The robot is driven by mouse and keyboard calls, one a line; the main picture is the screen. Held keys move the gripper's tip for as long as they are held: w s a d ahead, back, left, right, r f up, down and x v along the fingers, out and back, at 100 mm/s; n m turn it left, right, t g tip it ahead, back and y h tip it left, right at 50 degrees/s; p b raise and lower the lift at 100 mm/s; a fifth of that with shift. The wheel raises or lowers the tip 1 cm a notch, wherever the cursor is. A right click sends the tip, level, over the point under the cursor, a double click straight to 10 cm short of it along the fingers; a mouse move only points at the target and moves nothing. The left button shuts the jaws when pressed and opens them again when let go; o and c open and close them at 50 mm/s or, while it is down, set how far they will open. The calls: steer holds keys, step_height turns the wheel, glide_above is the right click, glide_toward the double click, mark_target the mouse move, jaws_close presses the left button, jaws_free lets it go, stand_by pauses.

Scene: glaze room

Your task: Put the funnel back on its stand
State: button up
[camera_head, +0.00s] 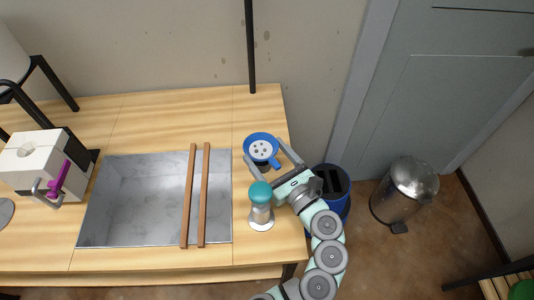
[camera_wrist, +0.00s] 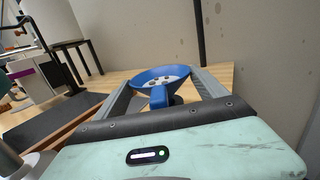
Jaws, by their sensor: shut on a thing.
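The blue funnel (camera_head: 261,137) is a round bowl with a short handle and a pale disc with dark holes inside. It is at the back right of the wooden table. My gripper (camera_head: 264,150) has one finger on each side of it and is shut on it. In the wrist view the funnel (camera_wrist: 148,78) sits upright between the fingertips (camera_wrist: 158,78), its handle toward the palm. A dark shape shows just below the funnel there; I cannot tell whether it is the stand. I cannot make out the stand clearly, nor whether the funnel touches anything below.
A teal-topped cylinder (camera_head: 260,192) on a round pale base stands close left of my gripper. Two wooden bars (camera_head: 188,200) cross the metal sink (camera_head: 130,200). A white block (camera_head: 35,160) with a purple handle is at left. A blue bin (camera_head: 340,205) stands beyond the table's right edge.

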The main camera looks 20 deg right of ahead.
steer(key=shift+f, duration=0.55)
stand_by(0.4)
steer(key=o, duration=1.5)
steer(key=shift+c, duration=0.2)
step_height(320, 180, up, 20)
steer(key=p, duration=0.7)
